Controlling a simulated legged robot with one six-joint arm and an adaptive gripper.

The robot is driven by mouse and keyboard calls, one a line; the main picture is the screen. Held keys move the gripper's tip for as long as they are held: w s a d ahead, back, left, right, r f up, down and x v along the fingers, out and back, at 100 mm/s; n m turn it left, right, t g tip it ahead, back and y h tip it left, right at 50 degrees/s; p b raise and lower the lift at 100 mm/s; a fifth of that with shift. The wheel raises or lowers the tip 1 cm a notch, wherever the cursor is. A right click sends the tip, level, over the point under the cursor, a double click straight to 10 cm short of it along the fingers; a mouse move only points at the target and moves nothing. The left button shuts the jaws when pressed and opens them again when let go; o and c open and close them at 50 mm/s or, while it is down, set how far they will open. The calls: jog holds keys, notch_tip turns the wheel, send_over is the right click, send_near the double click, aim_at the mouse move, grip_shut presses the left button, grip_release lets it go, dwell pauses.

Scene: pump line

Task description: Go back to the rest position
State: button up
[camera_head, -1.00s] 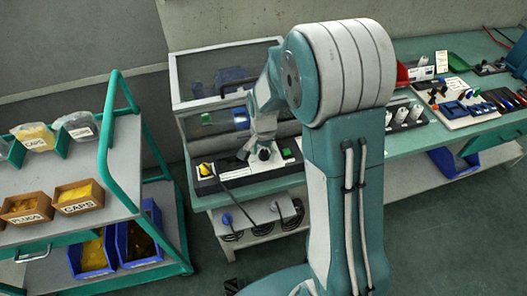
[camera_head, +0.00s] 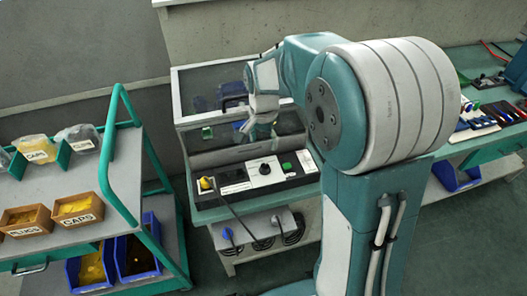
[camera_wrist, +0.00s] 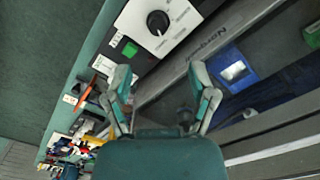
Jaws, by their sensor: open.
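My gripper (camera_head: 248,128) is raised in front of the clear-fronted cabinet (camera_head: 180,122), above and behind the control panel (camera_head: 232,184). In the wrist view my gripper (camera_wrist: 160,82) shows its two fingers spread apart with nothing between them. The knob also shows in the wrist view (camera_wrist: 158,22), apart from the fingers. No rest position is marked in these views.
A green-framed cart (camera_head: 120,190) with bins labelled PLUGS (camera_head: 28,220) and CAPS (camera_head: 76,209) stands at the left. Tools (camera_head: 485,118) lie on the bench at the right, partly hidden by my arm.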

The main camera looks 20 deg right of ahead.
jog(key=shift+r, duration=0.45)
jog(key=s+r+n+t, duration=0.2)
jog(key=s+r+n, duration=0.2)
jog(key=s, duration=0.6)
jog(key=s+r+n+t, duration=0.3)
jog(key=s+r+n, duration=0.2)
jog(key=s, duration=0.6)
notch_tip(320, 180, up, 2)
jog(key=shift+s+d+t, duration=0.15)
jog(key=shift+t, duration=0.15)
